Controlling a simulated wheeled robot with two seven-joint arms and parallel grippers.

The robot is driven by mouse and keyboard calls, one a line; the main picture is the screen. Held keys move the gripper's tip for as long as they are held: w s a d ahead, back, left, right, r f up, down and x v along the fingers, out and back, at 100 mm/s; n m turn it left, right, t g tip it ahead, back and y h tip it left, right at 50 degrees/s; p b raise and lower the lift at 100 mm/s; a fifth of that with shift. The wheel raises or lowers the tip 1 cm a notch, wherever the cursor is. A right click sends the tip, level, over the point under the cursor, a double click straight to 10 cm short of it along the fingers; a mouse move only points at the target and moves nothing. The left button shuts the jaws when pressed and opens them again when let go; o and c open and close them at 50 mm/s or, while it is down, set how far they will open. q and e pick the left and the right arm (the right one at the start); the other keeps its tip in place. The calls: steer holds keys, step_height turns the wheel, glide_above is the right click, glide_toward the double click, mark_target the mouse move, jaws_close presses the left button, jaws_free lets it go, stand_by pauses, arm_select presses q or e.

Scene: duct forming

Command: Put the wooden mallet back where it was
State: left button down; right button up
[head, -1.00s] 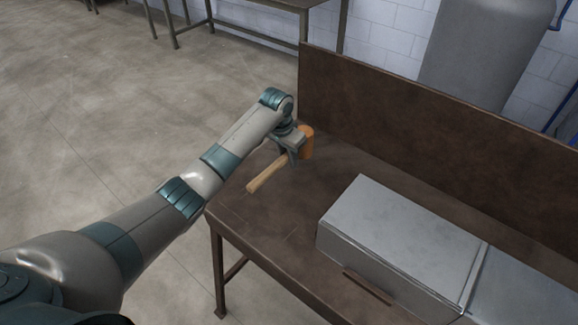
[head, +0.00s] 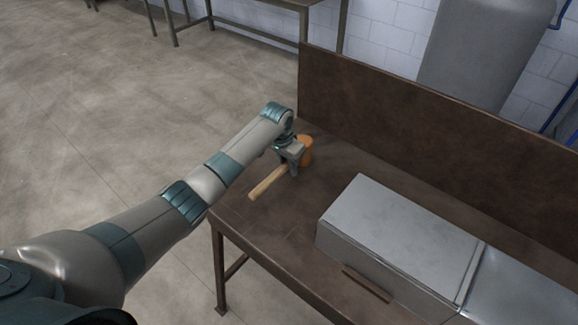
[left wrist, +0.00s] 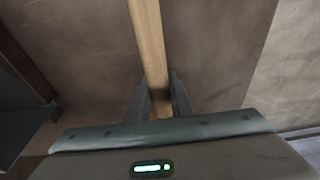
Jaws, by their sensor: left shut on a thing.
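The wooden mallet has an orange-brown head (head: 306,151) and a pale handle (head: 267,182). It is at the left end of the brown workbench (head: 262,220), low over the top; I cannot tell whether it touches the surface. My left gripper (head: 290,162) is shut on the handle near the head and partly hides it. My right gripper is not in view.
A brown backboard (head: 430,130) rises along the rear edge. Bare bench top lies between the mallet and the box. A grey cylinder (head: 485,50) stands behind the backboard.

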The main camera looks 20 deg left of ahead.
arm_select(q)
steer(key=shift+s+f, duration=0.1)
steer(key=shift+f, duration=0.25)
